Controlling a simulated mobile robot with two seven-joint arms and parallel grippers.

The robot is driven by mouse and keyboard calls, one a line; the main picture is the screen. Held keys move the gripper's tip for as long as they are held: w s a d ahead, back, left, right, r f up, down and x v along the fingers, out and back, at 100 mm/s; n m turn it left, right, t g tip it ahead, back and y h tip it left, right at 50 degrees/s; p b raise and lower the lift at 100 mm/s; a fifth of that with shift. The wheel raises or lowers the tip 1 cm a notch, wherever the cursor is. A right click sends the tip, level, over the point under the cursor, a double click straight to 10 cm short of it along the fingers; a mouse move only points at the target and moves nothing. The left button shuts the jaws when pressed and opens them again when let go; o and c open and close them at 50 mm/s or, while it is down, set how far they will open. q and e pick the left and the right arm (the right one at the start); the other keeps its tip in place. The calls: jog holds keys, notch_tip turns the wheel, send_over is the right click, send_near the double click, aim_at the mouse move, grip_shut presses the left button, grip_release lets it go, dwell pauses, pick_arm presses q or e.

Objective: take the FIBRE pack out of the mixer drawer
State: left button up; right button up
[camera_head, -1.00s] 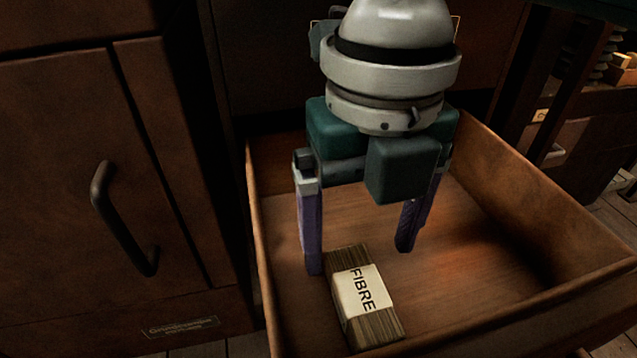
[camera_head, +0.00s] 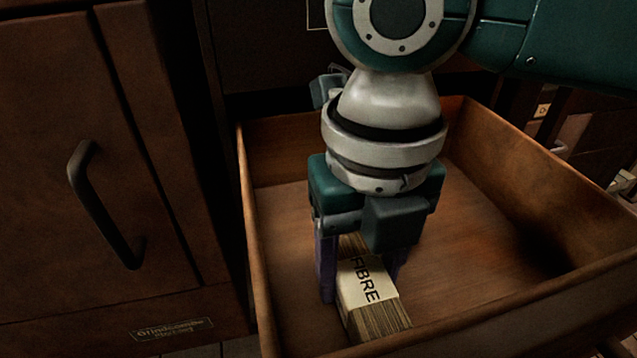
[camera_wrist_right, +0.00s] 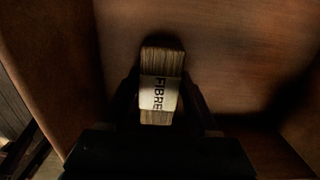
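The FIBRE pack (camera_head: 372,309) is a tan bundle with a pale paper band lettered FIBRE. It lies on the floor of the open wooden mixer drawer (camera_head: 250,240), near its left wall. My right gripper (camera_head: 358,284) points down into the drawer with its purple fingers on either side of the pack. In the right wrist view the pack (camera_wrist_right: 161,90) sits between the dark fingers (camera_wrist_right: 163,98), with what looks like a narrow gap beside it. The gripper hides the pack's far end in the head view. My left gripper is not in view.
A wooden cabinet door (camera_head: 60,190) with a dark curved handle (camera_head: 100,205) stands left of the drawer. The drawer's right side is bare floor. The drawer walls rise around the gripper.

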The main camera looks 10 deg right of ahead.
grip_shut()
dwell(0.3)
